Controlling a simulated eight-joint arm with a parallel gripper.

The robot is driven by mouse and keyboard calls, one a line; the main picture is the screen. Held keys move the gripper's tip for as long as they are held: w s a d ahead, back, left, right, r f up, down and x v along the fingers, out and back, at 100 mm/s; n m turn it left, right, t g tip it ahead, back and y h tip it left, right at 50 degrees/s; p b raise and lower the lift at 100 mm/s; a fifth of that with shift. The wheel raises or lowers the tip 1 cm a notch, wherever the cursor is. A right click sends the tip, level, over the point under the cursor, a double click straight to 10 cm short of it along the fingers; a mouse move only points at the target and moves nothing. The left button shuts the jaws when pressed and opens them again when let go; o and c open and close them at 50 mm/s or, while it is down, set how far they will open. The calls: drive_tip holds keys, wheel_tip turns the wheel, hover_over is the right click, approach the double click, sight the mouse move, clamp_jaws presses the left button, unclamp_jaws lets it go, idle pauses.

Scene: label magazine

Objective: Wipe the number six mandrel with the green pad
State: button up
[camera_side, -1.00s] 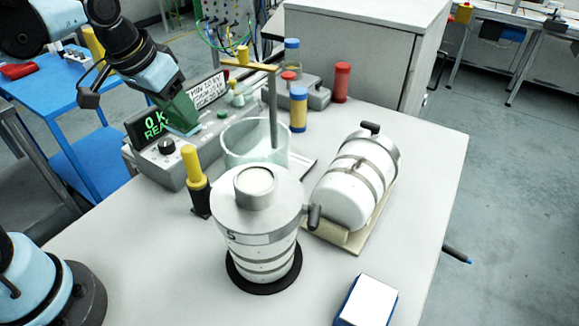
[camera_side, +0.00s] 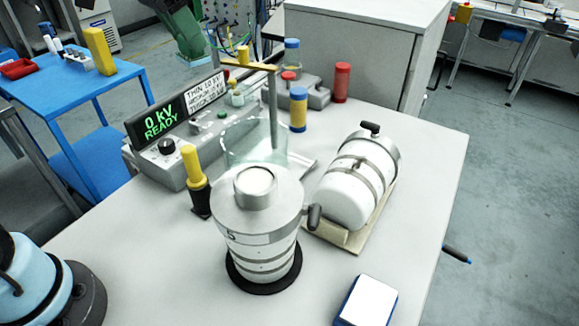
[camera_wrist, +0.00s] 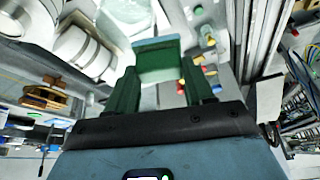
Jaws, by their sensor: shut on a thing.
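My gripper (camera_side: 183,30) is at the top edge of the side view, high behind the control box, with most of the arm out of frame. In the wrist view my gripper (camera_wrist: 158,72) has two green fingers, shut on a flat green pad (camera_wrist: 158,58) with a paler teal edge. The pad touches nothing else that I can see. No mandrel with a readable six shows. A second white canister (camera_side: 345,200) lies tilted on a wooden cradle.
The control box (camera_side: 180,165) reads 0 kV READY. A yellow-handled tool (camera_side: 194,168) stands upright. A blue box (camera_side: 366,302) lies at the front. Bare table shows at front left.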

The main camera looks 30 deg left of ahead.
drive_tip(key=shift+r, duration=0.1)
idle(0.4)
drive_tip(key=w+d+f, duration=0.1)
drive_tip(key=d+f, duration=0.2)
drive_tip(key=d, duration=1.2)
drive_tip(key=w+d+f, duration=0.1)
drive_tip(key=d+f, duration=0.3)
drive_tip(key=d, duration=1)
drive_tip(key=shift+d+f, duration=0.15)
drive_tip(key=shift+f, duration=2.6)
drive_tip(key=shift+x, duration=1.15)
drive_tip(key=shift+w+r, duration=0.15)
drive_tip(key=shift+w, duration=2.95)
drive_tip(key=shift+s, duration=3.55)
wheel_tip(320, 180, up, 8)
drive_tip(key=shift+r, duration=0.1)
